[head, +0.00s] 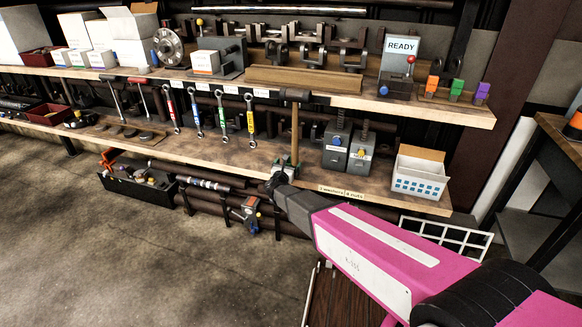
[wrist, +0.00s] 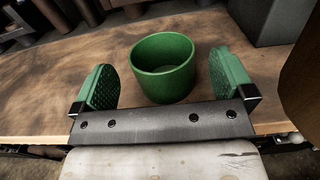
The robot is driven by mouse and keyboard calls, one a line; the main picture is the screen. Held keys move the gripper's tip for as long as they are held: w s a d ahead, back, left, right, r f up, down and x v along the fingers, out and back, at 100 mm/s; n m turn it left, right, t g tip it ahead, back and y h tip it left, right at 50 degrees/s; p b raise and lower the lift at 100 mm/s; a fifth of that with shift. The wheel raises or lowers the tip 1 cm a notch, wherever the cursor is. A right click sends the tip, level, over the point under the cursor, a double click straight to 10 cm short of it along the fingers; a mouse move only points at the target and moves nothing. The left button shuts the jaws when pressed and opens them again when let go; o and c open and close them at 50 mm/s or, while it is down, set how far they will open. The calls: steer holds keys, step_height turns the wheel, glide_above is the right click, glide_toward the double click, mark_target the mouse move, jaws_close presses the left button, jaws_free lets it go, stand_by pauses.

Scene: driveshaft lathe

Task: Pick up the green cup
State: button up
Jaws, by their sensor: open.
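The green cup (wrist: 165,86) stands upright on a wooden shelf in the wrist view, and it looks empty. My gripper (wrist: 164,79) is open, with a green textured pad on each side of the cup. In the head view my gripper (head: 284,170) is at the front edge of the lower shelf, left of the grey boxes. There I cannot tell the cup apart from the green finger pads.
The lower shelf (head: 225,155) also holds two grey boxes (head: 348,147) and a white basket (head: 418,178) to the right of my gripper. Several coloured wrenches (head: 223,118) hang to the left. The upper shelf (head: 440,108) overhangs behind.

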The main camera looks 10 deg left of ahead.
steer(key=w, duration=0.3)
steer(key=shift+w+d, duration=0.15)
steer(key=shift+w, duration=0.1)
steer(key=c, duration=0.9)
steer(key=shift+c, duration=0.2)
steer(key=shift+r, duration=0.1)
